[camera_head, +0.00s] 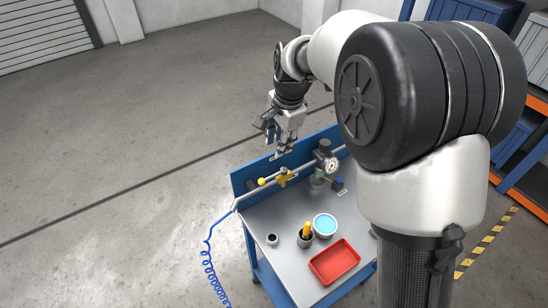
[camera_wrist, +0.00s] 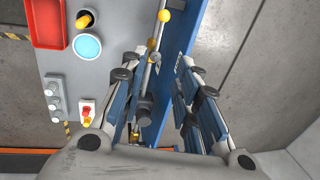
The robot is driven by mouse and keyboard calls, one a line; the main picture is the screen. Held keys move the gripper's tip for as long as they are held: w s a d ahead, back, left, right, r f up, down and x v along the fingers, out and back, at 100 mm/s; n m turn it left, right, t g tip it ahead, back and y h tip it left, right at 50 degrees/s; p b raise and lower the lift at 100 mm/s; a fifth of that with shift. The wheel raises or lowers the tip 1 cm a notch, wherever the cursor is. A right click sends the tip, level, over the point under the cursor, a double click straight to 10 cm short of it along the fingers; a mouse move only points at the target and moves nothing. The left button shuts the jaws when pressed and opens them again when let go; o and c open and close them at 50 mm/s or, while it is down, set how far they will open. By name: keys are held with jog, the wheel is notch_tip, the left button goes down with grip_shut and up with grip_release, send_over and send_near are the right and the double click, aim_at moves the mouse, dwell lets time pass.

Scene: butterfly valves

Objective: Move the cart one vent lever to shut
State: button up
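The cart (camera_head: 290,228) has a blue back panel with a pipe running along it. My gripper (camera_head: 276,142) is above and behind the panel, apart from the lever. Its two fingers (camera_wrist: 163,60) are spread with nothing held between them. No label naming the vent is readable.
A dark regulator with a round gauge (camera_head: 331,164) stands right of the valve. A red tray (camera_head: 334,262), a blue-filled bowl (camera_head: 325,225) and a cup with a yellow handle (camera_head: 306,234) stand on the cart top. A blue coiled hose (camera_head: 207,260) hangs at left. The floor behind is clear.

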aim_at(273, 176)
jog(key=w+f, duration=0.1)
jog(key=f, duration=0.4)
jog(key=w+a+f+b, duration=0.1)
jog(key=f, duration=0.4)
jog(key=f+b, duration=0.1)
jog(key=f, duration=0.5)
jog(key=shift+w+a+f, duration=0.1)
jog(key=shift+w+a, duration=0.25)
jog(key=shift+w, duration=0.05)
grip_shut()
jog(key=shift+s, duration=0.15)
